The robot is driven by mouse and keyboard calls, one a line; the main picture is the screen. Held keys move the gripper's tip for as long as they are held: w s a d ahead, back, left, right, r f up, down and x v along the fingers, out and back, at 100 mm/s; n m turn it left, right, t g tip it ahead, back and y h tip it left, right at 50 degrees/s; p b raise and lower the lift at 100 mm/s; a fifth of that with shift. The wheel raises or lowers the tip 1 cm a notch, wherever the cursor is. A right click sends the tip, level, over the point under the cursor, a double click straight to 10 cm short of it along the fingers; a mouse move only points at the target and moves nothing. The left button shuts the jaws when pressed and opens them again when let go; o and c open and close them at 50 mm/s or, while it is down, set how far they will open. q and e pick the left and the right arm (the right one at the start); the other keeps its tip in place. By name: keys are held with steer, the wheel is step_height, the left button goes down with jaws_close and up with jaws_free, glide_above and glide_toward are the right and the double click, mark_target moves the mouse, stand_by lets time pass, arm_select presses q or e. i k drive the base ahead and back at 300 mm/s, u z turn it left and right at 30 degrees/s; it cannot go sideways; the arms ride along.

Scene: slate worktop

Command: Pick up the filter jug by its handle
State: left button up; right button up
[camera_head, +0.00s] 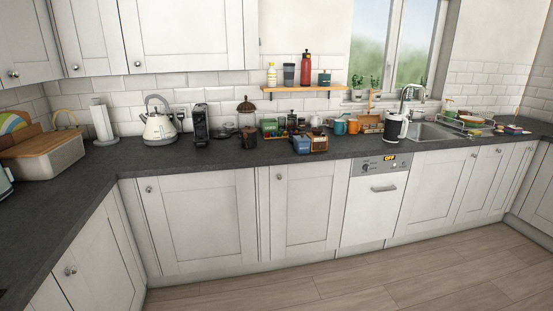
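A pale jug with a dark top (394,128), the likeliest filter jug, stands upright on the slate worktop (230,153) near its front edge, just left of the sink. Its dark handle seems to be on the right side, but it is too small to make out well. Neither of my grippers shows in the head view, and nothing is seen touching the jug.
The sink (432,131) with its tap (409,94) and a dish rack (466,121) lie right of the jug. Orange and teal mugs (339,127) stand left. A kettle (159,124) and black coffee machine (200,124) stand further left.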

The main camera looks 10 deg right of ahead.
mark_target(393, 122)
steer(key=z, duration=0.3)
steer(key=i, duration=2.35)
steer(key=z, duration=0.35)
